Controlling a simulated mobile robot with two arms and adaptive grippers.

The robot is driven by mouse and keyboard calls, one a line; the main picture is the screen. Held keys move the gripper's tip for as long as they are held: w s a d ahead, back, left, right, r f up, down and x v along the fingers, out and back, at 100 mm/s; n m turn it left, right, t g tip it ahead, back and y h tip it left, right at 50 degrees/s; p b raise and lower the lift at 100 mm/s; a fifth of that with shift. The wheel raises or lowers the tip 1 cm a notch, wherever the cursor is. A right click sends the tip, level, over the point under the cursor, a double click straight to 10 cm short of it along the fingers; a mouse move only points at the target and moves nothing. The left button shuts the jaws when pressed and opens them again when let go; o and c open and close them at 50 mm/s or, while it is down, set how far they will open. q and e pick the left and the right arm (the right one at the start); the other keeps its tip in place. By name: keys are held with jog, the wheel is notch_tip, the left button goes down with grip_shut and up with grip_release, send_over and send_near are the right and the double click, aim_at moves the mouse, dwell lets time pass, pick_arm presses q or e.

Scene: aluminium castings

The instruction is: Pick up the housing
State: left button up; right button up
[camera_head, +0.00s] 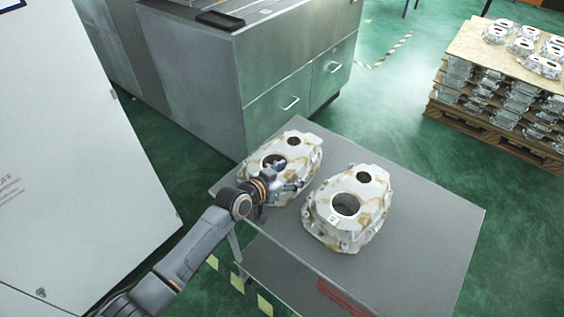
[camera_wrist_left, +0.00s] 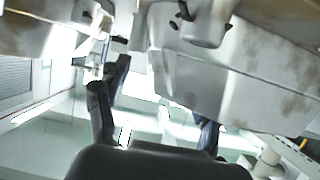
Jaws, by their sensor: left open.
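Two whitish cast housings with brown stains lie on a grey table (camera_head: 420,215). The left housing (camera_head: 308,150) is partly hidden behind my left gripper. The right housing (camera_head: 370,190) is in full view, with one large and one small round hole. My left gripper (camera_head: 288,177) is open at the near side of the left housing, by its large hole and the gap between the two castings. Whether it touches is unclear. In the left wrist view, pale cast metal (camera_wrist_left: 240,75) fills the upper right, very close. Dark fingers of my left gripper (camera_wrist_left: 155,115) stand apart below it.
A grey metal cabinet (camera_head: 290,60) with drawers stands behind the table. A white cabinet (camera_head: 70,160) is at the left. A pallet (camera_head: 490,130) with stacked castings stands far right. The table's right and front parts are clear.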

pick_arm(q)
jog(key=shift+c, duration=0.4)
grip_shut()
jog(key=shift+w+r, duration=0.15)
jog(key=shift+r, duration=0.2)
jog(key=shift+r, duration=0.1)
